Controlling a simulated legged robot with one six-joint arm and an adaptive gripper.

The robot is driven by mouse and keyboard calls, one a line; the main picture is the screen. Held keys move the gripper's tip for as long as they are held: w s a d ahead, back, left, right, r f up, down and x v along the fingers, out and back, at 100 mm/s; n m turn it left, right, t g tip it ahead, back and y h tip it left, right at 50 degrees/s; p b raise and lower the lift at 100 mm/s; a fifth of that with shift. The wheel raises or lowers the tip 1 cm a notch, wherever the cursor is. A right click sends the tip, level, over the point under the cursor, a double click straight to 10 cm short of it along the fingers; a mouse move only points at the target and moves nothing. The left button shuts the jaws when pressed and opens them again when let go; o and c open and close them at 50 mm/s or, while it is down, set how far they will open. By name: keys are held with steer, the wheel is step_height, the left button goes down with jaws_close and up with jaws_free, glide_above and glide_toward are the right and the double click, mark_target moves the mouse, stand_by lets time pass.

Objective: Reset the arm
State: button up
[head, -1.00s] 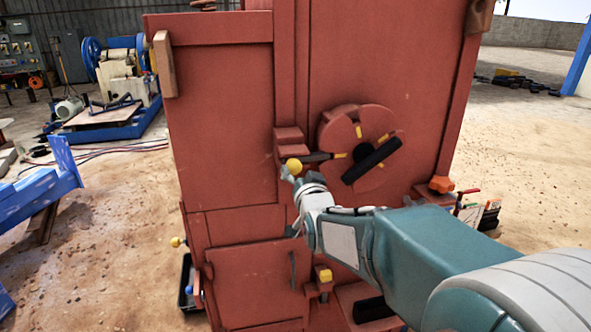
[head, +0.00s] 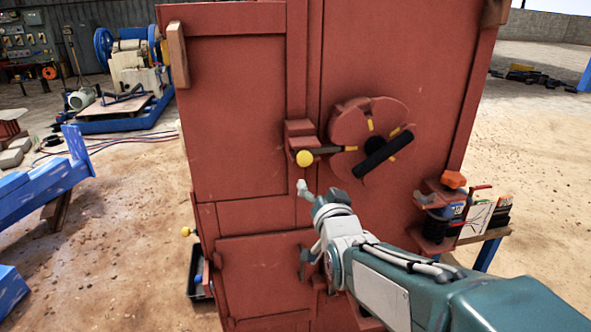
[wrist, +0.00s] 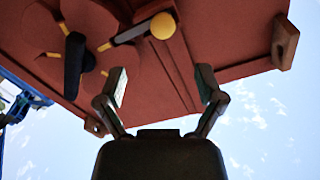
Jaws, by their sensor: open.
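My gripper (wrist: 162,92) is open and empty in the wrist view, its two fingers spread apart with the red crusher panel and sky beyond. In the head view my gripper (head: 318,198) is in front of the red crusher (head: 240,110), below a yellow-knobbed lever (head: 305,158) and apart from it. The lever also shows in the wrist view (wrist: 162,26), beyond the fingers. A round red dial with a black handle (head: 383,155) is up and right of the gripper. In the wrist view the black handle (wrist: 74,62) is at the left.
An orange knob and a small blue device (head: 452,210) stick out at the crusher's right side. A blue beam (head: 50,195) lies at the left. Blue machinery (head: 130,70) stands at the back left. Open sandy ground lies on both sides.

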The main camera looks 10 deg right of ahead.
steer(key=s+f+n+g, duration=0.1)
steer(key=s+f+g, duration=0.2)
steer(key=s, duration=0.5)
steer(key=s+f+n+g, duration=0.2)
steer(key=s+f+g, duration=0.1)
steer(key=s+g, duration=0.2)
steer(key=s+f+n+g, duration=0.1)
steer(key=s+f+g, duration=0.2)
steer(key=s, duration=0.7)
steer(key=shift+s+g, duration=0.35)
steer(key=shift+g, duration=0.25)
